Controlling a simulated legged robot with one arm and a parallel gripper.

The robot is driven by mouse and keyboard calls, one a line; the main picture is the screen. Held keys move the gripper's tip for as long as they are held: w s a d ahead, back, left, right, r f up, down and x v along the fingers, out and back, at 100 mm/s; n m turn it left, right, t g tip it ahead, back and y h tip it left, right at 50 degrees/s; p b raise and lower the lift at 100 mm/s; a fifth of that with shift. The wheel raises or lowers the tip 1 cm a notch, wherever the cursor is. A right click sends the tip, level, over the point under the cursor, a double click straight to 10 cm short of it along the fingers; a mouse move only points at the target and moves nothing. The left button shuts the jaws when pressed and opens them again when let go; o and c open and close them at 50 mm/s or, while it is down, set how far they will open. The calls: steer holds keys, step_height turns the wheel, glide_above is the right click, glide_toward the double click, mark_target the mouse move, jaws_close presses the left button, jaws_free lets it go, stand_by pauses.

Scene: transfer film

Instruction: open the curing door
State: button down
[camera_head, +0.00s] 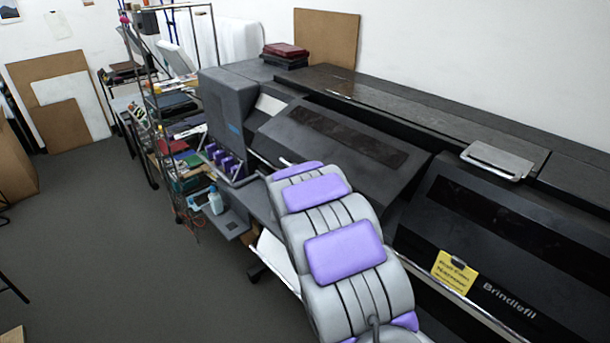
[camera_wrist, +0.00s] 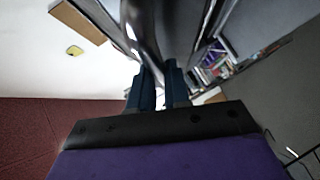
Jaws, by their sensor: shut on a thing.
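A wide dark printer fills the right of the head view. It has a middle sloping door (camera_head: 335,140) with a darker window and a right sloping door (camera_head: 500,225) with a yellow note (camera_head: 454,271) and a silver bar along its lower edge. My grey and purple arm reaches toward the lower edge of the middle door and hides my gripper in that view. In the wrist view, the blue fingers of my gripper (camera_wrist: 158,77) are shut on a shiny metal handle bar (camera_wrist: 139,38). Whether the middle door stands ajar cannot be told.
A shelf rack (camera_head: 180,110) with boxes and bottles stands left of the printer. A silver tray-like plate (camera_head: 498,160) and red boxes (camera_head: 286,52) lie on top of the printer. The grey floor (camera_head: 120,240) at left is mostly clear.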

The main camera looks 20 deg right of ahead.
steer(key=d+r+m+g+y+p, duration=0.1)
steer(key=r+p, duration=0.3)
steer(key=r, duration=0.5)
steer(key=w+d+r+m+g+y+p, duration=0.1)
steer(key=d+r+m+g+y+p, duration=0.1)
steer(key=r, duration=0.8)
steer(key=w+d+r+m+g+y+p, duration=0.1)
steer(key=d+r+y+p, duration=0.3)
steer(key=r, duration=0.6)
steer(key=shift+w+d+r+m+g+y+p, duration=0.15)
steer(key=shift+w+r+m+g+y+p, duration=0.2)
steer(key=shift+m+p, duration=0.6)
steer(key=shift+s+f, duration=0.1)
steer(key=shift+f, duration=0.05)
steer(key=c, duration=1.4)
jaws_free()
steer(key=o, duration=0.3)
steer(key=shift+w+d, duration=0.2)
steer(key=shift+d, duration=0.05)
steer(key=shift+s+a, duration=0.1)
steer(key=shift+s, duration=0.05)
